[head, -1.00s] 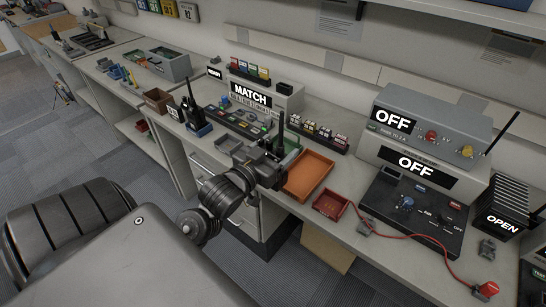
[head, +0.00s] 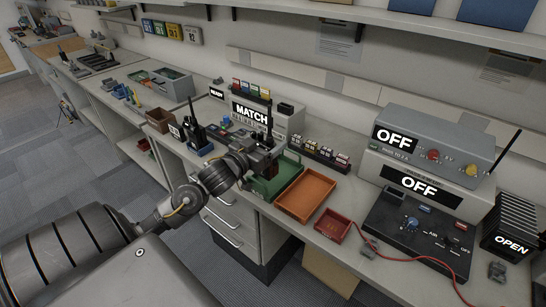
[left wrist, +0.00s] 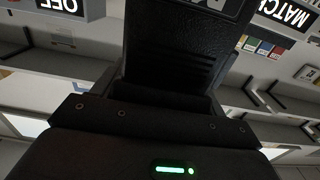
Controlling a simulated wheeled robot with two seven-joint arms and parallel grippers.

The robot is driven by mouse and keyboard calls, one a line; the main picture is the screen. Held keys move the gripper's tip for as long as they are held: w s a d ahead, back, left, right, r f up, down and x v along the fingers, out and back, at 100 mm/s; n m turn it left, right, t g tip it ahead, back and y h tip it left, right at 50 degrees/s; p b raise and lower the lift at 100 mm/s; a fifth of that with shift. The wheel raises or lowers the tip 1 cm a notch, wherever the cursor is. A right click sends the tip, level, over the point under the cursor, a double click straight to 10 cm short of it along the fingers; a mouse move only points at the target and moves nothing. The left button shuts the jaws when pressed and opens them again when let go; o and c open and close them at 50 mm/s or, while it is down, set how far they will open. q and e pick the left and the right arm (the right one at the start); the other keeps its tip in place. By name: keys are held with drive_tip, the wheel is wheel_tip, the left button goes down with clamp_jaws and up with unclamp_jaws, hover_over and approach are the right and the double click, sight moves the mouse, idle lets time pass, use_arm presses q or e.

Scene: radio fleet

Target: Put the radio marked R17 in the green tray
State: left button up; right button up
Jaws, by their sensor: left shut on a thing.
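My left gripper (head: 262,158) is shut on a black radio (left wrist: 178,52), which fills the upper middle of the left wrist view between the fingers. A white label shows at its cut-off top edge, so its marking cannot be read. In the head view the gripper and arm hide most of the radio. The green tray (head: 286,174) lies on the bench, left of the orange tray. The gripper is over its left rear part; I cannot tell whether the radio touches the tray. My right gripper is not in view.
The orange tray (head: 306,194) and a small red tray (head: 332,226) stand to the right. Another black radio (head: 195,130) with an antenna stands at left. A MATCH display (head: 252,113) and a row of small colored blocks (head: 322,154) are behind.

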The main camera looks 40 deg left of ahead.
use_arm(q)
drive_tip(key=w+a+f, duration=0.2)
drive_tip(key=w+f, duration=0.3)
drive_tip(key=f, duration=0.4)
drive_tip(key=shift+p, duration=0.3)
drive_tip(key=shift+f, duration=0.15)
drive_tip(key=o, duration=1.2)
drive_tip(key=shift+o, duration=0.2)
drive_tip(key=s+b, duration=0.1)
drive_tip(key=s, duration=1.1)
drive_tip(key=shift+b, duration=0.3)
